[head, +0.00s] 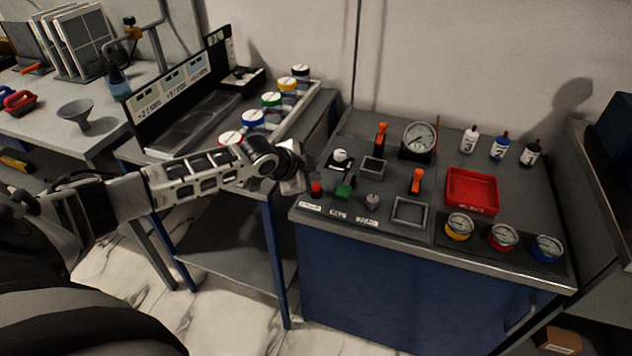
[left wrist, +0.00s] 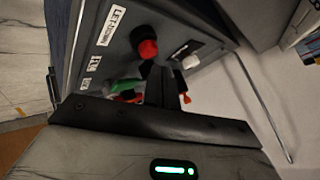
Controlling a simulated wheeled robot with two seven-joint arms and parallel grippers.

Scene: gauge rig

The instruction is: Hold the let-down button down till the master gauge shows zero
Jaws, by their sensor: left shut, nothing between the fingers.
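The let-down button (head: 316,188) is a red cap at the front left of the grey bench top. In the left wrist view the red button (left wrist: 147,49) shows close by, with a label (left wrist: 112,25) starting "LET" beside it. My left gripper (head: 307,177) is shut and empty, just over and behind the button. In the left wrist view its dark fingertips (left wrist: 160,72) are near the button; I cannot tell whether they touch it. The master gauge (head: 419,138) is a large round dial at the back; its reading is too small to tell. My right gripper is not in view.
Near the button are a green piece (head: 344,190), a white knob (head: 340,156) and orange levers (head: 381,138). A red tray (head: 472,191) and small gauges (head: 459,226) are to the right. A display panel (head: 172,92) stands left, beyond my left arm.

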